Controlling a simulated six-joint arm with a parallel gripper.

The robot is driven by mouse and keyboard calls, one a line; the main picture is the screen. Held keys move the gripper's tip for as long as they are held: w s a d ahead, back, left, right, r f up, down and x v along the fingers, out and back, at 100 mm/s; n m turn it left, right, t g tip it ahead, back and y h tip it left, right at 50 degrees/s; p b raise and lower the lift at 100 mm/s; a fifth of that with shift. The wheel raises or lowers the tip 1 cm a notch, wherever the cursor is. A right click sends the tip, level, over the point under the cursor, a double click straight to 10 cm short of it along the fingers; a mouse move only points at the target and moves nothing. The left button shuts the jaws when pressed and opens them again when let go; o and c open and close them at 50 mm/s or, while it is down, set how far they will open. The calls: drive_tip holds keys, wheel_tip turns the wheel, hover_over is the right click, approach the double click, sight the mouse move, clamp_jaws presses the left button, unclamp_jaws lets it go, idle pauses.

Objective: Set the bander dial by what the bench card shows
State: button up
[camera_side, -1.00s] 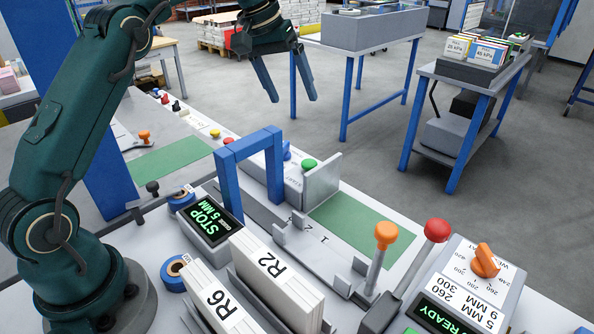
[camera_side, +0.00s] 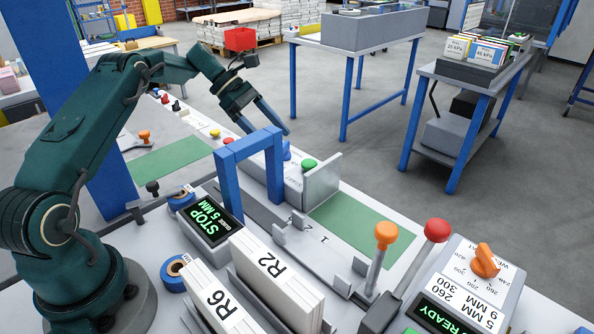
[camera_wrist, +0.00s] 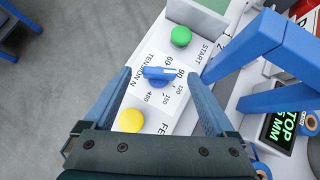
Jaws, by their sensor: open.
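The bander dial, a blue knob (camera_wrist: 160,76), sits on a white panel marked TENSION N, with 60, 90, 120, 150 and 180 around it. Its bar lies across the wrist view, one end towards 90; the pointing end is not certain. Part of the blue knob (camera_side: 287,151) shows beyond the blue arch in the side view. My gripper (camera_side: 266,128) is open above the bander; in the wrist view its fingers (camera_wrist: 159,82) stand either side of the dial, with nothing held. A white card (camera_side: 468,300) at the lower right reads 260, 5 MM, 300, 9 MM; I cannot tell if it is the bench card.
The blue arch (camera_side: 226,172) stands close to the dial. A green START button (camera_wrist: 181,36) and a yellow FEED button (camera_wrist: 131,120) flank the dial. A display (camera_side: 207,220) reads STOP, 5 MM. An orange dial (camera_side: 485,261) and two levers stand at right.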

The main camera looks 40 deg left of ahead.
drive_tip(key=shift+x, duration=1.05)
drive_tip(key=c, duration=1.4)
drive_tip(key=shift+w+a+r+m, duration=0.1)
drive_tip(key=shift+w+m, duration=0.15)
drive_tip(key=shift+m, duration=0.15)
drive_tip(key=shift+g, duration=0.4)
drive_tip(key=shift+s, duration=0.1)
drive_tip(key=o, duration=1.4)
